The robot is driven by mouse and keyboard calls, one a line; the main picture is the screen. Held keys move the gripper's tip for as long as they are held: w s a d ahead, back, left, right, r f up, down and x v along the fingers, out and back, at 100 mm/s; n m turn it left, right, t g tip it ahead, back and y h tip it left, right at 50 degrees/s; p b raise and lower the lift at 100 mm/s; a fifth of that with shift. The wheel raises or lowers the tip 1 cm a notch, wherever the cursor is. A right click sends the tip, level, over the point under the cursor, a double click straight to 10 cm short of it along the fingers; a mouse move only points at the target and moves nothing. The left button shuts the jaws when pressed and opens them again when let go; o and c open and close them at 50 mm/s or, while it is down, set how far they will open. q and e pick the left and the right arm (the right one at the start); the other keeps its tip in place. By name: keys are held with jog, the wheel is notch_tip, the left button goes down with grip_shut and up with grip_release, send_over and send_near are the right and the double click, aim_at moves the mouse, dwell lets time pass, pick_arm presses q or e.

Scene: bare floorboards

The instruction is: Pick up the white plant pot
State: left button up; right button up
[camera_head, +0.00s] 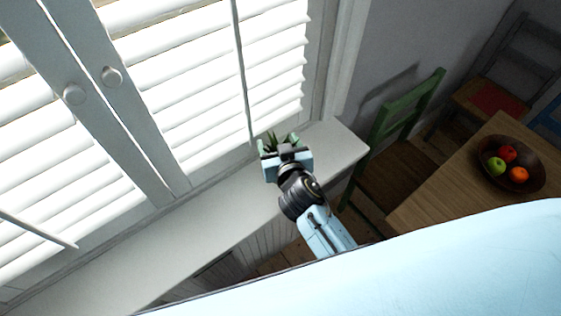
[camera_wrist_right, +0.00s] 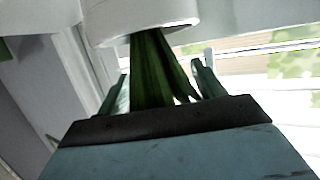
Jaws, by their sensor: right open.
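The white plant pot (camera_wrist_right: 140,18) shows at the top of the right wrist view, where the picture looks upside down. Its long green leaves (camera_wrist_right: 155,70) reach from the pot toward my right gripper (camera_wrist_right: 160,75). The gripper is open, with one finger on each side of the leaves in that view; the pot lies beyond the fingertips. In the head view my right gripper (camera_head: 279,142) is over the window sill, and green leaf tips show at its fingers. The gripper hides the pot there. My left gripper is not in view.
The white sill (camera_head: 215,218) runs below a shuttered window (camera_head: 240,80). A green chair (camera_head: 400,125) stands right of the sill. A wooden table (camera_head: 430,200) holds a bowl (camera_head: 495,179) of fruit. The sill left of the gripper is clear.

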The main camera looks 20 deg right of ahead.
grip_shut()
dwell(0.5)
